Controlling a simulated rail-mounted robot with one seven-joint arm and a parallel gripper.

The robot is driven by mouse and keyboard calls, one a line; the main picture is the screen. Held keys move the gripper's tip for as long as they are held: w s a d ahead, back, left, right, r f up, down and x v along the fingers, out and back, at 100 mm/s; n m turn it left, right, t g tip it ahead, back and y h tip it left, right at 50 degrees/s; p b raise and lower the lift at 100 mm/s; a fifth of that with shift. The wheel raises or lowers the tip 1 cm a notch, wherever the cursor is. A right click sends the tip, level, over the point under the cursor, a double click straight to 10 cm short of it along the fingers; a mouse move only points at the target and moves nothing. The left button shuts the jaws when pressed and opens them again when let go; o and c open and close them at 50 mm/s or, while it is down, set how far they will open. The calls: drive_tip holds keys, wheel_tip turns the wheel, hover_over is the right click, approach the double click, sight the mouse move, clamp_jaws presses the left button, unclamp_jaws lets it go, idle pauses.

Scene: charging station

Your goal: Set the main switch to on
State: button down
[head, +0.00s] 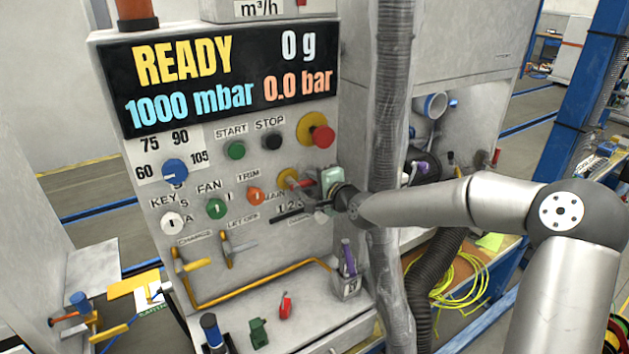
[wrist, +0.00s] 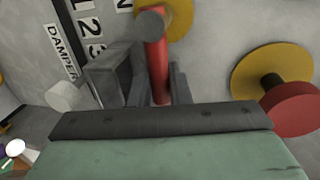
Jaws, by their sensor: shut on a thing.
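The main switch is a red lever on a round yellow plate (head: 287,178), low on the right of the control panel under the MAIN label. My gripper (head: 310,185) is at this lever, and its green body hides part of it. In the wrist view the red lever (wrist: 157,70) stands between the two grey fingers of my gripper (wrist: 150,88), which is shut on it. The lever's grey round end and part of the yellow plate (wrist: 180,18) show above the fingers. I cannot read the lever's on or off mark.
A red mushroom button (head: 323,137) on a yellow disc sits above the switch; it is close on the right in the wrist view (wrist: 294,108). The orange trim knob (head: 256,196) is to the left. The damper scale (wrist: 75,45) and a pale knob (wrist: 66,96) lie beside my gripper.

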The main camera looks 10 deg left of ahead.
drive_tip(key=c, duration=1.4)
unclamp_jaws()
drive_tip(key=shift+f, duration=0.1)
